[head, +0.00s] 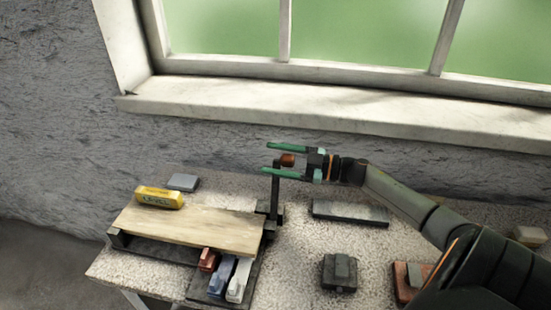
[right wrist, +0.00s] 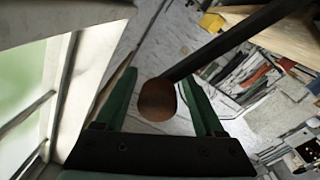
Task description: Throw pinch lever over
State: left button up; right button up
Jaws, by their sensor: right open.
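The lever is a dark upright rod (head: 274,195) with a brown-orange knob (head: 288,160) at its top, standing at the right end of a wooden board (head: 190,229). My right gripper (head: 271,160) comes in from the right with its green fingers open, one on each side of the knob. In the right wrist view the round knob (right wrist: 157,100) sits between the two open fingers, with a gap visible on the left side; contact on the right cannot be told. The dark rod (right wrist: 225,42) runs off to the upper right. My left gripper is not in view.
A yellow block (head: 159,197) lies on the board, with a grey block (head: 183,182) behind it. Red, blue and white pieces (head: 222,277) lie in front. A dark flat bar (head: 350,213) and a dark block (head: 339,273) are to the right. A window sill (head: 330,112) runs behind.

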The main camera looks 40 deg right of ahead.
jog(key=v, duration=1.2)
jog(key=shift+s+d, duration=0.15)
jog(key=shift+s, duration=0.05)
dwell(0.4)
